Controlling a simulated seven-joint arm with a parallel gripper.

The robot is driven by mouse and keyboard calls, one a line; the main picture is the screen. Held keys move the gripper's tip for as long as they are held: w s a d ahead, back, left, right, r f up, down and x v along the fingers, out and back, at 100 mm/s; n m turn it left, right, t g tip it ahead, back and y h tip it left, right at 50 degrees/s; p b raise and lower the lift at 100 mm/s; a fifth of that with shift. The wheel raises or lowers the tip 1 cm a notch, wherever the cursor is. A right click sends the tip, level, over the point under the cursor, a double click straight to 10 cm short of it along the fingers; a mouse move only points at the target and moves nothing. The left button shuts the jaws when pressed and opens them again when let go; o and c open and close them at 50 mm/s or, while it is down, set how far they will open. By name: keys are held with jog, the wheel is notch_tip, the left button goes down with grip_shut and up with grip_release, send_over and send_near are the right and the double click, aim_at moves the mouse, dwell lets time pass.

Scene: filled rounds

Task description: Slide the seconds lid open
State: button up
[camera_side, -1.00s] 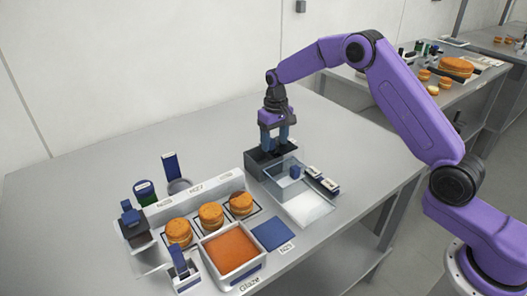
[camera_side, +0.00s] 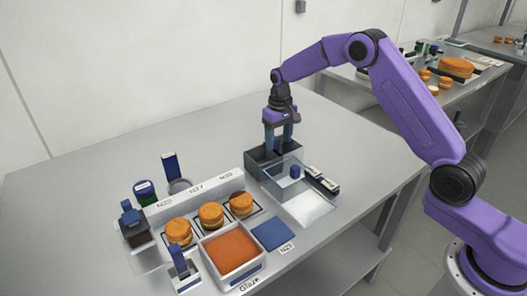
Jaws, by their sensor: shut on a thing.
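My gripper (camera_side: 279,147) has its blue fingertips down at the back of a dark grey bin (camera_side: 257,167). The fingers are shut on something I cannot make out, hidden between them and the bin. A clear lid (camera_side: 284,182) with a small blue knob (camera_side: 295,172) sits over the front part of the bin, and the back part is uncovered. The knob stands apart from the fingers, in front and to the right. I cannot read any label naming the seconds bin.
A white surface (camera_side: 309,209) lies in front of the lid, with small dark labelled blocks (camera_side: 323,182) to its right. Orange rounds (camera_side: 211,215), a glaze tray (camera_side: 264,265) and a blue pad (camera_side: 272,235) stand at the left front.

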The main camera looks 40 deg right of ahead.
jog(key=shift+s+d+f, duration=0.2)
jog(key=shift+d+f, duration=0.4)
jog(key=shift+d, duration=0.05)
dwell(0.4)
jog(key=o, duration=0.6)
jog(key=shift+c, duration=0.2)
jog(key=shift+r, duration=0.3)
jog(key=o, duration=0.4)
jog(key=shift+w+r, duration=0.1)
jog(key=shift+r, duration=0.55)
jog(key=shift+o, duration=0.2)
jog(key=shift+r, duration=2.7)
